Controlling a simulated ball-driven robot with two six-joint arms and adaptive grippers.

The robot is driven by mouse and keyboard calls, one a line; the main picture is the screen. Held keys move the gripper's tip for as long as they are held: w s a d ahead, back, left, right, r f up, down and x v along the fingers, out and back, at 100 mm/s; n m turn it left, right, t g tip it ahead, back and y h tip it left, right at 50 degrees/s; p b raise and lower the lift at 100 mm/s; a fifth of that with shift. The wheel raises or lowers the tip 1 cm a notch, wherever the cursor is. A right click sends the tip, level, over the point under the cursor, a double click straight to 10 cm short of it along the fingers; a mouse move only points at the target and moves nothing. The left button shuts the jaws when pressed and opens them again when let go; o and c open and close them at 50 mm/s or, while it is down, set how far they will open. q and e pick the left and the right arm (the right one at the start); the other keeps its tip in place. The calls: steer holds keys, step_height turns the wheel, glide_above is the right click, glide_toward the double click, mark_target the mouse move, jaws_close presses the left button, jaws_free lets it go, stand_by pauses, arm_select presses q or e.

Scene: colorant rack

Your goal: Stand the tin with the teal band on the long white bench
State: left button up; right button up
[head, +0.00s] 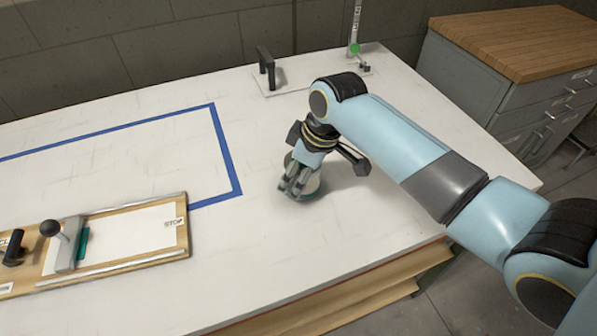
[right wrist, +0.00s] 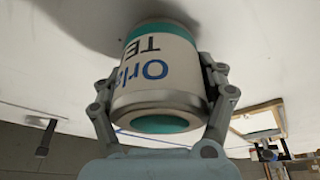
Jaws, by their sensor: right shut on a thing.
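The tin with the teal band (right wrist: 158,72) has a white label with blue and black letters, a silver rim and a teal end facing the wrist camera. My right gripper (head: 296,186) is shut around its sides, with one finger on each side in the right wrist view. In the head view the tin (head: 313,187) is mostly hidden behind the fingers. It is upright at the surface of the long white bench (head: 330,235), its far end at its shadow. I cannot tell whether it touches or hovers just above. My left gripper is not in view.
Blue tape (head: 226,150) outlines an area left of the tin. A wooden board with a slider (head: 120,246) lies at the front left. A plate with a black handle (head: 266,70) and an upright post (head: 354,30) stand at the back. The bench around the tin is clear.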

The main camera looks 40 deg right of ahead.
steer(key=shift+f, duration=0.15)
steer(key=o, duration=1.5)
steer(key=v, duration=1.2)
